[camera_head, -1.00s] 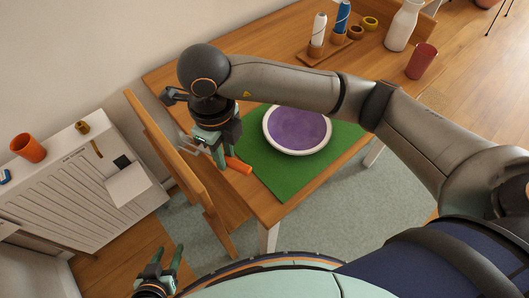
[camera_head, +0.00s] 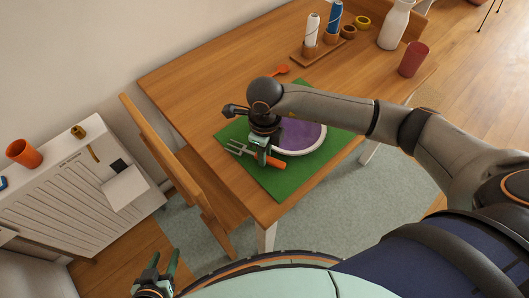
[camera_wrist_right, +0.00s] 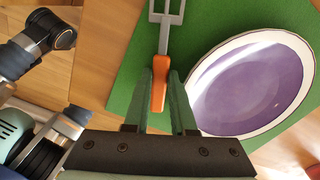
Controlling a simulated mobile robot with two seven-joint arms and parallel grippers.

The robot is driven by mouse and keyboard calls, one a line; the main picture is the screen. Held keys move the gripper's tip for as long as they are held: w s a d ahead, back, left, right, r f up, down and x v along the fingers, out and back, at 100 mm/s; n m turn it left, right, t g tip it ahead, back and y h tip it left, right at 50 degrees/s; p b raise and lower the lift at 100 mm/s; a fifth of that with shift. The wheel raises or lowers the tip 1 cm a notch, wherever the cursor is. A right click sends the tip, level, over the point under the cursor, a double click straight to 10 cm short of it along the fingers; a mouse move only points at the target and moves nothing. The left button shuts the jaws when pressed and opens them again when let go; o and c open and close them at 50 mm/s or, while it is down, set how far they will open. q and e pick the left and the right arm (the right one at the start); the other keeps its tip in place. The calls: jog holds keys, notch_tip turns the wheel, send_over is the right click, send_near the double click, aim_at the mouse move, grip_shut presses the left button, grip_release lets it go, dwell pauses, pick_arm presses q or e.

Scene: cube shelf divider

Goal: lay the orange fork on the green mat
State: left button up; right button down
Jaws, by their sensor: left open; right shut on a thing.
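The fork has a grey tined head (camera_head: 238,148) and an orange handle (camera_head: 277,163). My right gripper (camera_head: 263,157) is shut on the handle, over the left part of the green mat (camera_head: 290,185). In the right wrist view the orange handle (camera_wrist_right: 158,82) lies between the fingertips of my right gripper (camera_wrist_right: 160,88), with the tines pointing away over the mat (camera_wrist_right: 125,95). I cannot tell whether the fork touches the mat. My left gripper (camera_head: 160,268) is open and empty, low at the left, away from the table.
A white-rimmed purple plate (camera_head: 305,137) sits on the mat, right of the fork. An orange spoon (camera_head: 281,70) lies behind the mat. A wooden chair (camera_head: 165,155) stands at the table's left edge.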

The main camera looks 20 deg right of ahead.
jog(key=shift+f, duration=0.15)
jog(key=shift+f, duration=0.15)
jog(key=c, duration=1)
grip_release()
notch_tip(320, 180, up, 12)
jog(key=shift+r, duration=0.2)
